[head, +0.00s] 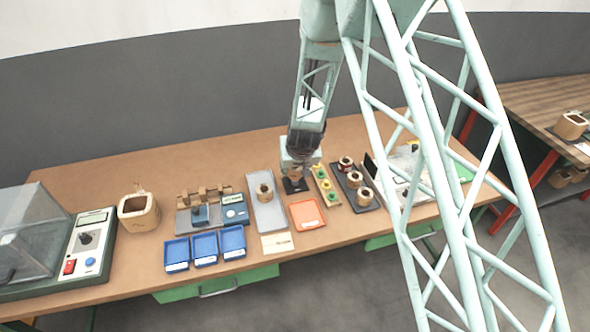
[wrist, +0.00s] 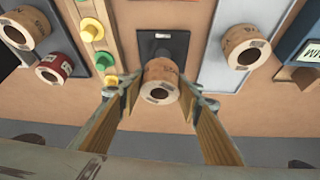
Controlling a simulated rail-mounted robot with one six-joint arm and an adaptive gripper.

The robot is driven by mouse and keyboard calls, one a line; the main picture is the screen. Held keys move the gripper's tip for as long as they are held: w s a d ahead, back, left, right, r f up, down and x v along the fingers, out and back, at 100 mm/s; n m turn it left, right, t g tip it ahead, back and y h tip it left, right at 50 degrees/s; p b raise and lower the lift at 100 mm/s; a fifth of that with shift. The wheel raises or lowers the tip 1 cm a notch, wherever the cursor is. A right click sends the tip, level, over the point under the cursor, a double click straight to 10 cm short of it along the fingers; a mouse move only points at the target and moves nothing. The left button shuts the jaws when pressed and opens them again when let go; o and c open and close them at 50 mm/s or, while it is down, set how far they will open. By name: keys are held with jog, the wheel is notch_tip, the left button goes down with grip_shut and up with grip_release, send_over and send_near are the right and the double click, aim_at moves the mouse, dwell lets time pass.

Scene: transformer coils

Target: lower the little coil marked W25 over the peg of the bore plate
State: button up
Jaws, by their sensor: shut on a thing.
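My gripper (head: 299,165) is shut on a small tan coil (wrist: 160,80), which sits between the two fingertips in the wrist view. Its open bore faces the camera, and the dark marking on its side is too small to read. The dark bore plate (wrist: 173,41) lies just beyond the coil in the wrist view. In the head view the bore plate (head: 296,186) is under my gripper. The coil is hard to make out in the head view.
A strip with yellow and green knobs (head: 326,186) lies right of the plate. Beyond it is a dark tray (head: 369,206) with several coils. On the left is a grey tray (head: 267,217) with one coil (head: 264,192). An orange tray (head: 307,215) is in front.

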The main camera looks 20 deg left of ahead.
jog(key=shift+f+b, duration=0.75)
jog(key=shift+f, duration=0.15)
jog(key=o, duration=1)
jog(key=o, duration=0.4)
jog(key=shift+r, duration=0.15)
jog(key=shift+r+p, duration=3.6)
jog(key=shift+r, duration=0.7)
